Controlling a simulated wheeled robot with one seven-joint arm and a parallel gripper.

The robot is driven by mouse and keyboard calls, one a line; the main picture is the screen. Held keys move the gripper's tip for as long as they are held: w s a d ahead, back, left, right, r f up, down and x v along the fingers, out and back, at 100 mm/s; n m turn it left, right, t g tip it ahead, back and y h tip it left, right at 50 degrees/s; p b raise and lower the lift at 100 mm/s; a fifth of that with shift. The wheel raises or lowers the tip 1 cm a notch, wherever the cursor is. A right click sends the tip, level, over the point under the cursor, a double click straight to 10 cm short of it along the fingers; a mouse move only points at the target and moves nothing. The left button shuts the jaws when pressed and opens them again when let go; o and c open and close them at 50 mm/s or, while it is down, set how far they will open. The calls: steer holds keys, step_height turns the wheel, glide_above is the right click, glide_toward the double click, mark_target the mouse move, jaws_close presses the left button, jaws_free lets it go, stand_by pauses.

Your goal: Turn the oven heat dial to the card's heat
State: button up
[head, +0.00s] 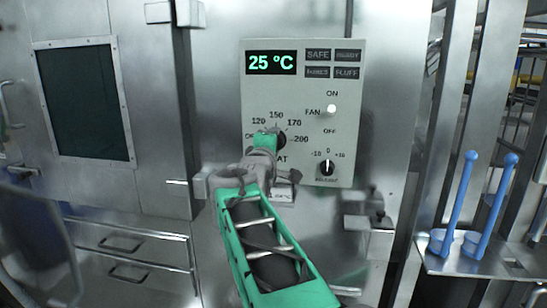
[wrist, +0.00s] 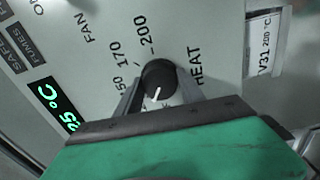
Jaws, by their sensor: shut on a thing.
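The black heat dial (head: 281,137) is on the grey control panel, with its scale running from OFF past 120, 150 and 170 to 200. In the wrist view the dial (wrist: 158,73) shows a white pointer line toward the OFF side, away from 200. My gripper (head: 271,141) is shut on the dial, with a finger on each side of it in the wrist view (wrist: 162,88). The card (wrist: 266,44) reads V31 200 °C and hangs just below the panel. The lower scale marks are hidden behind my gripper in the wrist view.
The panel's green display (head: 271,63) reads 25 °C. A fan switch (head: 331,108) and a smaller black dial (head: 327,167) sit right of the heat dial. A steel shelf (head: 480,262) with blue-handled tools stands at right. A windowed steel door (head: 83,100) is at left.

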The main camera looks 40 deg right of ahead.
steer(key=m+b, duration=0.3)
steer(key=b, duration=0.1)
steer(key=shift+f+m, duration=0.35)
steer(key=shift+m, duration=0.05)
steer(key=m+b, duration=0.3)
steer(key=shift+m, duration=0.3)
steer(key=m+b, duration=0.3)
steer(key=shift+r+m, duration=0.1)
steer(key=shift+m, duration=0.2)
steer(key=m+b, duration=0.2)
steer(key=m, duration=0.1)
steer(key=shift+m+b, duration=0.3)
steer(key=shift+b, duration=0.05)
steer(key=m+b, duration=0.2)
steer(key=m, duration=0.1)
steer(key=shift+m, duration=0.3)
steer(key=m+b, duration=0.2)
steer(key=m, duration=0.1)
steer(key=shift+m, duration=0.3)
steer(key=m+b, duration=0.1)
steer(key=m, duration=0.2)
steer(key=shift+r+m+b, duration=0.1)
steer(key=shift+m+b, duration=0.2)
steer(key=shift+r+m+b, duration=0.1)
steer(key=shift+m+b, duration=0.5)
steer(key=shift+m, duration=1.1)
